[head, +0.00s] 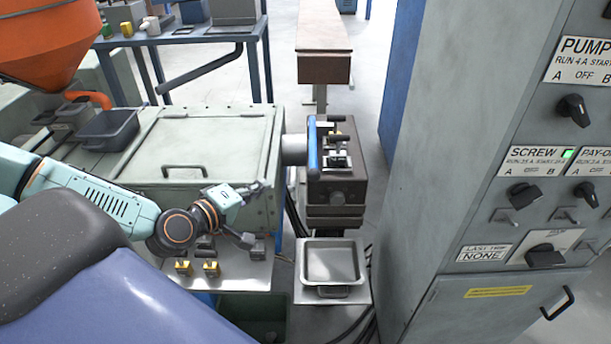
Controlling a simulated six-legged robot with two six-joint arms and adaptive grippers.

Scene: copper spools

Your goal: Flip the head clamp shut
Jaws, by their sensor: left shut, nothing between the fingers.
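The extruder head is a dark block (340,187) right of the green machine housing, joined to it by a short pale barrel (294,150). A blue upright bar (312,148) stands at that joint; it looks like the head clamp, but I cannot tell whether it is open or closed. My left gripper (262,186) is over the housing's front edge, left of the blue bar and apart from it. It is shut and empty. My right gripper is not in view.
A metal tray (334,291) sits below the head. Yellow-and-dark small parts (211,268) lie on a ledge under my left arm. A tall grey control cabinet (420,150) stands close on the right. A dark bin (108,129) and orange hopper (45,40) are at left.

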